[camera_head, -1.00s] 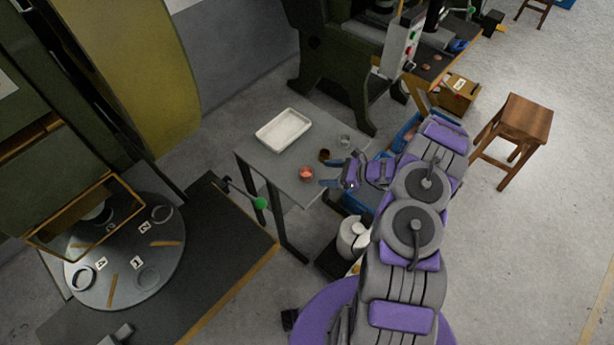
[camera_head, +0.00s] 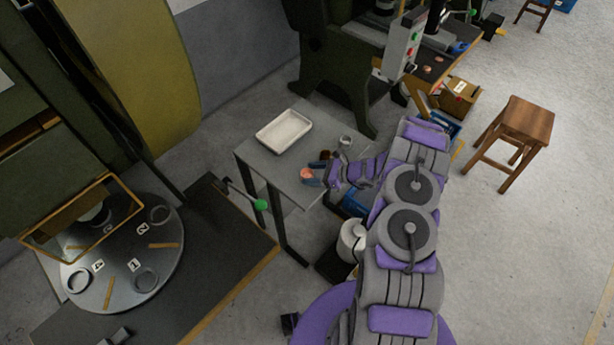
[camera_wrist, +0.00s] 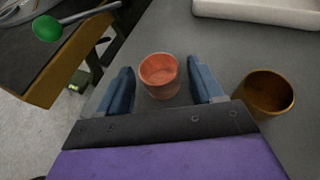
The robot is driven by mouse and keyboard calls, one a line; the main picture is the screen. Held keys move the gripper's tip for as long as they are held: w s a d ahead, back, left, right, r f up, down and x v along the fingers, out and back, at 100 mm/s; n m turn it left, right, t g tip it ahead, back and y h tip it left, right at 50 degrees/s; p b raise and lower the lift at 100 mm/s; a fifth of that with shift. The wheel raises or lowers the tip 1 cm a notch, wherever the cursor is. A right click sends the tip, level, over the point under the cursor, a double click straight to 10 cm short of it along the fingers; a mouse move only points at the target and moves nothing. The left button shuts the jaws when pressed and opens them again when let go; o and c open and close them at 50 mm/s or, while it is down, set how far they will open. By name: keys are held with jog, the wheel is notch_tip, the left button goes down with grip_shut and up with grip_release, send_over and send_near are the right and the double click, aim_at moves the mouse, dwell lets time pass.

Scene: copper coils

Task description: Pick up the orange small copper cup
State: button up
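The orange small copper cup (camera_head: 307,173) stands upright on the grey table (camera_head: 262,163), near its front edge. In the wrist view the cup (camera_wrist: 159,75) lies between the two blue fingers of my gripper (camera_wrist: 161,88), toward their tips. A gap shows on each side of it. My gripper (camera_head: 314,174) is open, reaching in from the right in the head view. A darker brown cup (camera_wrist: 265,94) stands just right of the right finger in the wrist view.
A white tray (camera_head: 284,131) lies on the table's far side. A small grey cup (camera_head: 346,140) stands near the back right edge. A green-knobbed lever (camera_head: 260,205) sticks out left of the table. A wooden stool (camera_head: 514,128) stands at the right.

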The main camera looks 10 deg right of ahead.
jog(key=c, duration=0.9)
jog(key=shift+r, duration=0.1)
